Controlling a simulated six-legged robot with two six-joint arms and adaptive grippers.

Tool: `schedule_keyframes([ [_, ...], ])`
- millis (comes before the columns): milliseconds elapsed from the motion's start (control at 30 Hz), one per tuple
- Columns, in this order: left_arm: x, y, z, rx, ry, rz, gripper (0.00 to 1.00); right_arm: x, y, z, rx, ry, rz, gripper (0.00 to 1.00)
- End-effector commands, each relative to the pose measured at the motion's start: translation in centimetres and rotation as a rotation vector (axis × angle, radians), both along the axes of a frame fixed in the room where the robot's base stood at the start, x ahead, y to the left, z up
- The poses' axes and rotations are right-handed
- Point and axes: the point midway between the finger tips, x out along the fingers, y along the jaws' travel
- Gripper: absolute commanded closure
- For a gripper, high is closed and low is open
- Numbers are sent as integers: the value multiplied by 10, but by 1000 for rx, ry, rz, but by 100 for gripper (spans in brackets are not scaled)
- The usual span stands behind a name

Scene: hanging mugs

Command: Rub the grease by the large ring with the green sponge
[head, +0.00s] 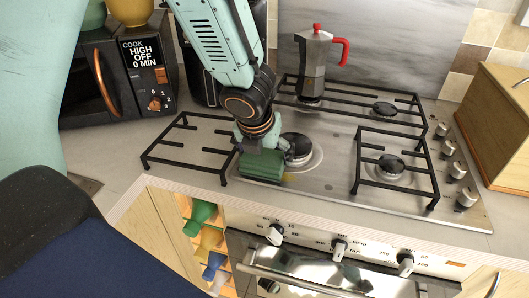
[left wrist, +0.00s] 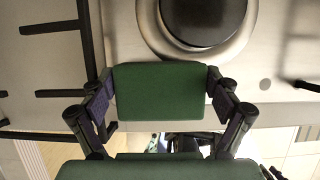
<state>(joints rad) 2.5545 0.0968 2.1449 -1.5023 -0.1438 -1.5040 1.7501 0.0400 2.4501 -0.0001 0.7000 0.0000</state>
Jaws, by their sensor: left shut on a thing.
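My left gripper (head: 262,145) is shut on the green sponge (head: 262,168) and holds it low at the hob, beside the large ring (head: 312,160) and to its left in the head view. In the left wrist view the sponge (left wrist: 168,92) sits between the two fingers (left wrist: 163,103), with the large ring (left wrist: 200,22) just above it in the picture. I cannot tell whether the sponge presses on the steel. My right gripper is not in view.
A black pan support (head: 185,145) lies left of the sponge, and another (head: 398,165) stands right of the ring. A moka pot (head: 313,70) stands on the back burner. A microwave (head: 120,75) is at the left, and a wooden box (head: 497,125) is at the right. Oven knobs (head: 339,247) line the front.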

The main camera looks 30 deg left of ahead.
Motion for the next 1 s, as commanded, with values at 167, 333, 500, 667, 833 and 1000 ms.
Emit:
schedule_keyframes([
  [167, 0, 0, -4, 0, 0, 0, 37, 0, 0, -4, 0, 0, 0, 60],
  [333, 0, 0, -7, 0, 0, 0, 37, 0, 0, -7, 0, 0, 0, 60],
  [500, 0, 0, -10, 0, 0, 0, 37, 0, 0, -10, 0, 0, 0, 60],
  [667, 1, -2, -9, 3, 1, -1, 37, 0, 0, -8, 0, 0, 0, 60],
  [833, 4, -16, -7, 6, 2, -3, 37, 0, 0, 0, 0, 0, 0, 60],
  [1000, 7, -27, -6, 4, 1, -2, 37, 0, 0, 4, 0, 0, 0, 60],
])
